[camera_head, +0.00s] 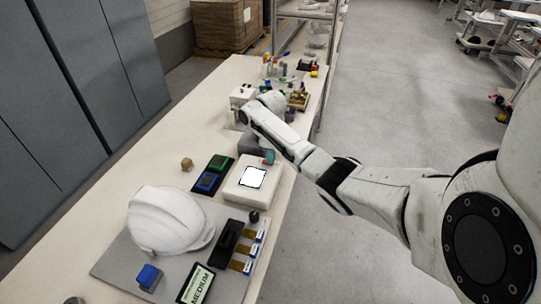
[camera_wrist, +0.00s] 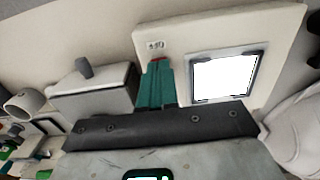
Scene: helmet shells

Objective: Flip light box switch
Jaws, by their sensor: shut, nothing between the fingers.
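The light box (camera_head: 237,190) is a white box on the table with a bright white square panel (camera_head: 253,177) on top. In the wrist view the light box (camera_wrist: 180,40) fills the upper right, and its panel (camera_wrist: 223,77) glows white. A small switch (camera_wrist: 156,45) with markings sits on the box beside the panel. My gripper (camera_head: 268,156) is at the far right corner of the box. In the wrist view my gripper (camera_wrist: 158,65) has teal fingers shut together and empty, just below the switch. I cannot tell whether the tips touch the box.
A grey box with a knob (camera_wrist: 95,90) stands left of the light box in the wrist view. A white helmet (camera_head: 168,218) sits on a grey mat (camera_head: 118,262) nearer me. Green and blue trays (camera_head: 207,182) and a small brown block (camera_head: 187,164) lie left of the box.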

